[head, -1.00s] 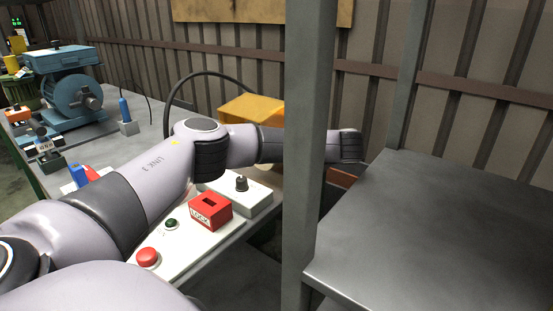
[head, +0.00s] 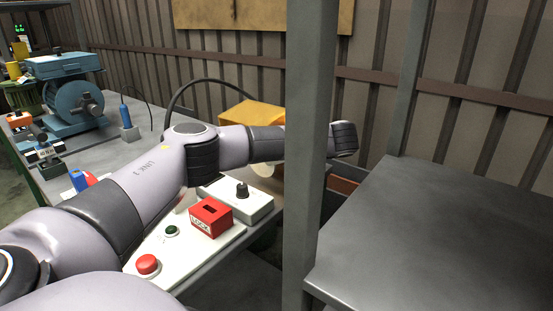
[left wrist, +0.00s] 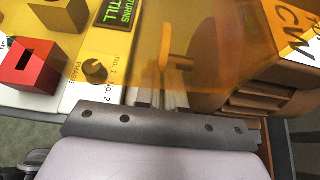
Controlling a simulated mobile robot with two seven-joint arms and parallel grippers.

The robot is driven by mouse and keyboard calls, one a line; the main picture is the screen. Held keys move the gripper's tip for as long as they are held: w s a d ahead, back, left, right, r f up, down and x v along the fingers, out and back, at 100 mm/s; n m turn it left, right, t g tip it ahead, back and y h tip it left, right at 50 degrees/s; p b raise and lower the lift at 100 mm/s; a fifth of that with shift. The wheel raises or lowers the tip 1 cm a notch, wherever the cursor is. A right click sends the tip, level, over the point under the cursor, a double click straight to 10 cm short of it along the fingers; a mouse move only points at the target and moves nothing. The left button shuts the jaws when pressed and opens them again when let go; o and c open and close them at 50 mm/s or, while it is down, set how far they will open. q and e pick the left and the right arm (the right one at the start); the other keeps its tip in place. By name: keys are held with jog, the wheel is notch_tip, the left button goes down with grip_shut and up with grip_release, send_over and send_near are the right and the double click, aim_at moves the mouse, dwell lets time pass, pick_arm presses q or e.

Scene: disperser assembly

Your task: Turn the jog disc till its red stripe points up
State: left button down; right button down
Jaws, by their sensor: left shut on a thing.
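In the left wrist view a large brown rounded body (left wrist: 222,82) shows at the right, partly under a see-through amber pane. I take it for the jog disc, but cannot be sure. No red stripe shows. My left gripper (left wrist: 158,97) reaches in beside it, shut, with only short grey finger parts visible past the dark hand plate. The grip itself is unclear. In the head view my left arm reaches right and its hand end passes behind the grey post. A pale round part (head: 266,169) shows just below the forearm. My right gripper is out of view.
A red LOCK box (head: 211,216), a red button (head: 148,265) and a black knob (head: 242,189) sit on the white panel near my arm. A grey post (head: 308,160) and a bare metal shelf (head: 440,235) stand at right. A yellow housing (head: 245,112) is behind the forearm.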

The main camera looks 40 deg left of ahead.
pick_arm(q)
jog(key=c, duration=1.2)
grip_release()
jog(key=shift+c, duration=0.2)
jog(key=shift+d, duration=0.1)
